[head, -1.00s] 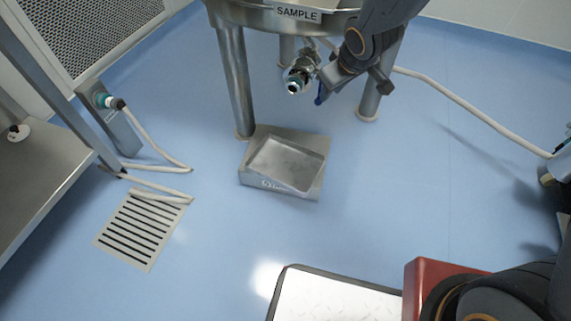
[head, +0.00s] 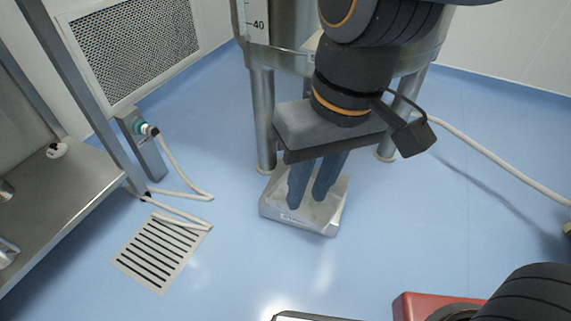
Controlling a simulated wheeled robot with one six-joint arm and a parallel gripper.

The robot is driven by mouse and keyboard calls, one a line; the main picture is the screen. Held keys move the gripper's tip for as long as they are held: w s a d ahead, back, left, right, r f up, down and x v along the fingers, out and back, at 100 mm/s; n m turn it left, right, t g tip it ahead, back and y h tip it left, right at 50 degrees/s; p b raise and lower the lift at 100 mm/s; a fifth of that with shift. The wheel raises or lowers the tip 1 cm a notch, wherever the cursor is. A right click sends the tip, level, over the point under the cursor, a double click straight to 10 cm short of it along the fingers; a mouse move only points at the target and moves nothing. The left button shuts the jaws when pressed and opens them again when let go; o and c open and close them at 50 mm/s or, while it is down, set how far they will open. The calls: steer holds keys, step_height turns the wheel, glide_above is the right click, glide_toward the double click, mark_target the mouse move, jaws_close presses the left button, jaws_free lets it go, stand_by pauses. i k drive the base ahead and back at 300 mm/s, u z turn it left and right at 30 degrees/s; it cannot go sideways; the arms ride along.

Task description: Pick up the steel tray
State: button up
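My gripper (head: 306,205) reaches down in front of the tray. Its two dark blue fingers are apart, with a visible gap between them and nothing seen held there. The fingers hide part of the tray. I cannot tell whether the fingertips touch the tray or are above it.
The steel vessel (head: 283,40) stands on legs (head: 261,120) just behind the tray. A hose (head: 490,165) runs right. At left are a floor grate (head: 160,250), a steel table (head: 60,190) and a hose post (head: 148,150). Floor in front is mostly clear.

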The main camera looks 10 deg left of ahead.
mark_target(319, 216)
steer(key=u, duration=1.55)
steer(key=k, duration=0.8)
steer(key=z, duration=1.4)
